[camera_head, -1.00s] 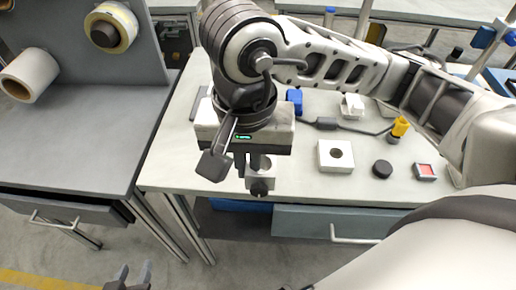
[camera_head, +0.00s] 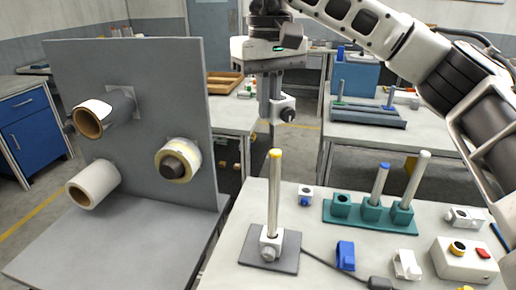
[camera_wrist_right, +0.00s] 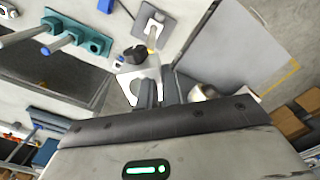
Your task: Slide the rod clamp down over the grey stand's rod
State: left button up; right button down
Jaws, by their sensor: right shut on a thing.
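The rod clamp (camera_head: 284,109), a small light block with a dark knob, is held at the fingertips of my right gripper (camera_head: 270,106), which is shut on it. In the right wrist view the clamp (camera_wrist_right: 136,84) shows beside the fingers (camera_wrist_right: 160,93). The grey stand (camera_head: 286,258) lies on the table with an upright silver rod (camera_head: 274,200), yellow at its tip. A light block with a knob (camera_head: 270,242) surrounds the rod's foot. In the head view the clamp hangs above the rod tip and slightly right, apart from it. My left gripper is not in view.
A teal base (camera_head: 365,216) with posts stands right of the stand. A blue clip (camera_head: 345,255), a white clip (camera_head: 406,264) and a button box (camera_head: 465,258) lie in front. A cable runs beside the stand.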

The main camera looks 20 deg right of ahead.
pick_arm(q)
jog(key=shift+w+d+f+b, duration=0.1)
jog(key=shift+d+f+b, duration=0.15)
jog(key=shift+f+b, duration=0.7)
pick_arm(e)
notch_tip(320, 180, down, 8)
jog(key=w, duration=0.1)
jog(key=shift+d+r+b, duration=0.25)
jog(key=shift+d+b, duration=0.05)
jog(key=shift+d, duration=0.05)
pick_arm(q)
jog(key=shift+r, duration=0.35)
